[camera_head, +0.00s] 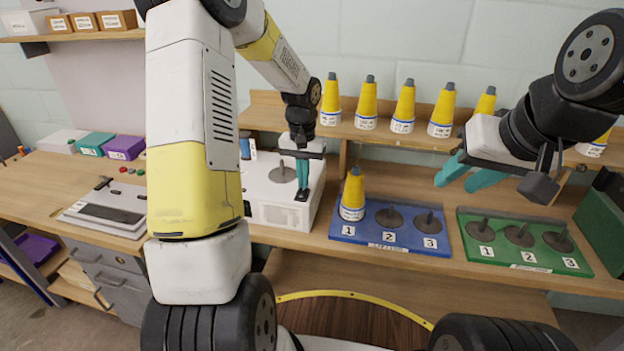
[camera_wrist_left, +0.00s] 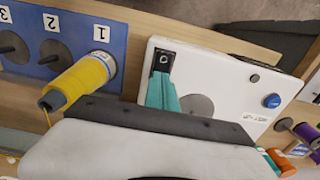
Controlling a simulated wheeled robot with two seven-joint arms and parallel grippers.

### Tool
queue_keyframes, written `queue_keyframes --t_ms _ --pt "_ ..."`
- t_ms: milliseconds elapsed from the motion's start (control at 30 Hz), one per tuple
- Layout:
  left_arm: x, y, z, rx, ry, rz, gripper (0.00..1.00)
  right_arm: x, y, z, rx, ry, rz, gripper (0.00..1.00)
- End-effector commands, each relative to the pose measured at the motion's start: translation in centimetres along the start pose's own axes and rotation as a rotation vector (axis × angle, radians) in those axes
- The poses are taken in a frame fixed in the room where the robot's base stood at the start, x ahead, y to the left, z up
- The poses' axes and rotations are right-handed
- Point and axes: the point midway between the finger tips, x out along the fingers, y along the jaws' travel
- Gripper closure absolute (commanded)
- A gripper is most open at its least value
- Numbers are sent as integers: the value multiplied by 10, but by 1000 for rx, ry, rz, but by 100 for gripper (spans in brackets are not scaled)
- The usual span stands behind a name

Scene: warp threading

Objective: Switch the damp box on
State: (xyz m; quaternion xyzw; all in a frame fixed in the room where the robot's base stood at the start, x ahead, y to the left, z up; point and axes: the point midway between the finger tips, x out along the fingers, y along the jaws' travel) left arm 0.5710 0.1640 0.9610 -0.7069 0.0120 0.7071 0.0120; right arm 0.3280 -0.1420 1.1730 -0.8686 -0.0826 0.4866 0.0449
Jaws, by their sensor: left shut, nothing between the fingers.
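The damp box appears to be the white box (camera_head: 268,213) on the bench, left of the blue tray. In the left wrist view, the white box (camera_wrist_left: 215,68) has a black switch plate (camera_wrist_left: 163,60), a grey round disc and a blue knob (camera_wrist_left: 271,101). The switch plate also shows in the head view (camera_head: 301,195). My left gripper (camera_head: 302,184) points down at it, its teal fingers shut and empty. Its fingertips (camera_wrist_left: 162,86) are right at the plate's edge; I cannot tell whether they touch. The switch's position is unclear. My right gripper (camera_head: 464,176) is open and empty, above the bench at right.
A blue tray (camera_head: 390,237) holds a yellow cone (camera_head: 353,196) on spot 1, close to the white box. A green tray (camera_head: 525,258) has bare spindles. Several yellow cones stand on the shelf (camera_head: 382,132) behind. A flat grey device (camera_head: 105,210) lies at left.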

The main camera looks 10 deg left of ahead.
Motion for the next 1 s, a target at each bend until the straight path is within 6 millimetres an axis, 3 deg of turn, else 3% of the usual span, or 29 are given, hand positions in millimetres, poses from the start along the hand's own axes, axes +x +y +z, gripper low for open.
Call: queue_keyframes --t_ms 767,1000 --pt "12 0 0 0 -1 0 100 0 0 0 0 0 0 64" --pt "-1 0 -1 0 2 -1 100 0 0 0 0 0 0 64"
